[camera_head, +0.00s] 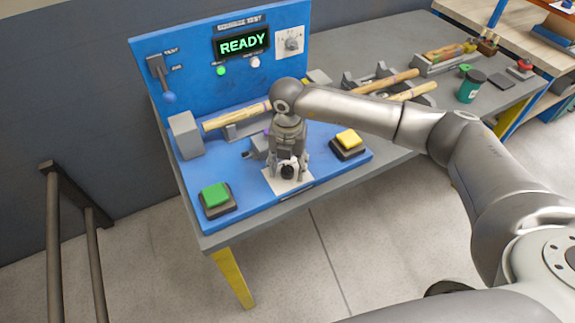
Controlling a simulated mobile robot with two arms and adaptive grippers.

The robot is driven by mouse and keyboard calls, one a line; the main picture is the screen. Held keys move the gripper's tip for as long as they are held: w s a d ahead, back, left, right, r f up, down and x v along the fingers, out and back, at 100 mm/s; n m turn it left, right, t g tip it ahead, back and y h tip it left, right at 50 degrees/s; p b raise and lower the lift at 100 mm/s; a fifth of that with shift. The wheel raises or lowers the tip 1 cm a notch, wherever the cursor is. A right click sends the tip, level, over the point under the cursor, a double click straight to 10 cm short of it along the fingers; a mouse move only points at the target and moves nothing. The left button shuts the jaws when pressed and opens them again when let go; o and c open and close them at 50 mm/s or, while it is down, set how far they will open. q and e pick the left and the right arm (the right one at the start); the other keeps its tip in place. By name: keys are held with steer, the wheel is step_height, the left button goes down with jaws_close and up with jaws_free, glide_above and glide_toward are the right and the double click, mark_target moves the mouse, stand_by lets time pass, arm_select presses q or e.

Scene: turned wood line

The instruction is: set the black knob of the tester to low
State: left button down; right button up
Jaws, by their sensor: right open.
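The tester is a blue panel and base (355,158) on a grey bench, with a lit display (242,42) reading READY. The black knob (288,172) sits on a white plate (272,183) at the front of the base, between the green button and the yellow button. My right gripper (288,168) points down over the knob, its open fingers on either side of it. I cannot tell whether they touch it. The knob's pointer and the plate's markings are too small or hidden to read. My left gripper is not in view.
A green button (215,194) and a yellow button (349,138) flank the plate. A wooden handle (237,116) lies in a cradle behind my gripper, beside a grey block (185,135). A blue-tipped lever (168,97) and a dial (291,42) are on the panel. A green cup (470,87) stands right.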

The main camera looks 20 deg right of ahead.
mark_target(287, 167)
step_height(287, 167, up, 12)
stand_by(0.6)
stand_by(0.4)
